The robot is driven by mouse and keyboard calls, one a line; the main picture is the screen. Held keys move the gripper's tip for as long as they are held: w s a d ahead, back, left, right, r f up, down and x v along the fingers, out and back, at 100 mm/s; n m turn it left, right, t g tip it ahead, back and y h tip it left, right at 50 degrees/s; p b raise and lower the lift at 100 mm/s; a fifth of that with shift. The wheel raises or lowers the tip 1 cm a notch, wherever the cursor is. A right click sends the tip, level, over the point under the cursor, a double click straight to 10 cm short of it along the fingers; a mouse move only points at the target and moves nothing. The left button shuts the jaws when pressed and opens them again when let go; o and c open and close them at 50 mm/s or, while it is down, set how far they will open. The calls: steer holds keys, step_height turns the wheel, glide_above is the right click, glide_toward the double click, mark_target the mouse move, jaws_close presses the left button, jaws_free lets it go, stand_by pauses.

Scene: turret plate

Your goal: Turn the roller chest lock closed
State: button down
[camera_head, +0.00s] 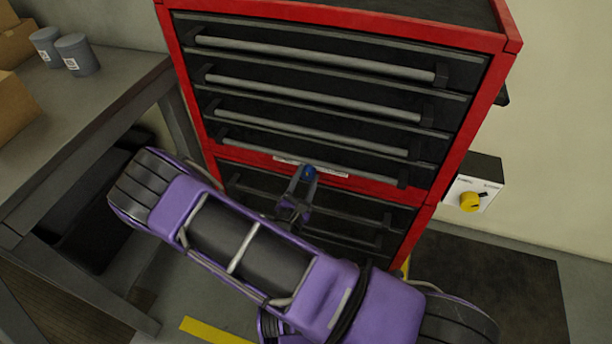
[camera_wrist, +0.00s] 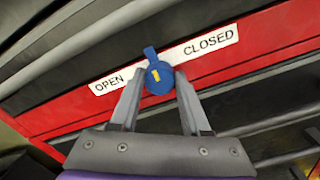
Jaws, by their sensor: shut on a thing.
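The roller chest (camera_head: 490,130) is red with dark drawers and stands in the middle of the head view. Its blue lock knob (camera_wrist: 159,78) sits on the red strip between drawers and also shows in the head view (camera_head: 309,173). The knob has a yellow mark, and its tab points up, between the words OPEN and CLOSED and about square to the label. The label (camera_wrist: 208,42) reads OPEN at left and CLOSED at right. My gripper (camera_wrist: 158,84) is shut on the knob, one finger on each side. The fingers hide part of the label.
A grey workbench (camera_head: 100,90) with two grey canisters (camera_head: 75,54) and cardboard boxes stands at the left. A wall box with a yellow rotary switch (camera_head: 470,202) is at the right. Drawer handles (camera_head: 310,98) stick out above the knob. A dark mat lies at lower right.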

steer(key=m, duration=0.4)
steer(key=shift+m, duration=0.3)
steer(key=shift+f+m+b, duration=0.1)
steer(key=shift+m+b, duration=0.25)
steer(key=shift+m, duration=1.55)
steer(key=shift+c, duration=1.8)
jaws_free()
steer(key=shift+s, duration=0.1)
steer(key=v, duration=1.7)
steer(key=shift+s+f, duration=0.1)
